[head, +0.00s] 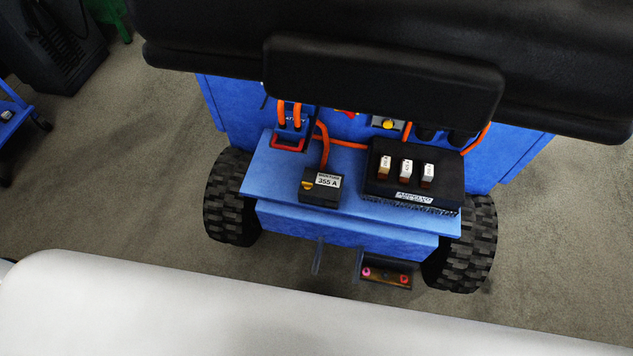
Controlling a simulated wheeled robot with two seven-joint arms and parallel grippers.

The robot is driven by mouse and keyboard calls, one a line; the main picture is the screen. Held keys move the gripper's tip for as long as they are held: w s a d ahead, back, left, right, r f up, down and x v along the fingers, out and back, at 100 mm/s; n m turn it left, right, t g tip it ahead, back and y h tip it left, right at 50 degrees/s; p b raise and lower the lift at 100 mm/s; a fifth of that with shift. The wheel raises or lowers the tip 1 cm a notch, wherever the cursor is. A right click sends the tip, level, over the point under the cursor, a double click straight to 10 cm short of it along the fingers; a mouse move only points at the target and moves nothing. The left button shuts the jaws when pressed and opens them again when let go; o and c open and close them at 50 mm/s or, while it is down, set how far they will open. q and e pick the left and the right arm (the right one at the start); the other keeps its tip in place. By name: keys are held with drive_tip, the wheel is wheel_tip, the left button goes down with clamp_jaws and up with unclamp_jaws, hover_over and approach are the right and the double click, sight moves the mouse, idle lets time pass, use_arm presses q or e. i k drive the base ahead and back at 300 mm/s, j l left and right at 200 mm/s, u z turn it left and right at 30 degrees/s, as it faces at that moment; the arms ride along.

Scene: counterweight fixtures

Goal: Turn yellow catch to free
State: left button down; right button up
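A small yellow piece (307,185) sits on the left of the front of a black box (321,196) labelled "355 A". A round yellow knob (388,124) sits on a light plate on the blue vehicle, just under the black seat edge. I cannot tell which of the two is the yellow catch, nor what position either is turned to. Neither of my grippers shows in the head view, and nothing is seen touching the yellow parts.
The blue vehicle deck (262,178) carries a black fuse block (416,183) and a blue connector with a red handle (288,143). Orange cables (324,145) run across it. A black seat (383,80) overhangs the back. Treaded wheels (231,198) flank the deck.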

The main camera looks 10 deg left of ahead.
sight(307, 186)
drive_tip(key=k+j+z, duration=0.2)
drive_tip(key=j+z, duration=0.2)
drive_tip(key=k+j+z, duration=0.5)
drive_tip(key=z, duration=0.25)
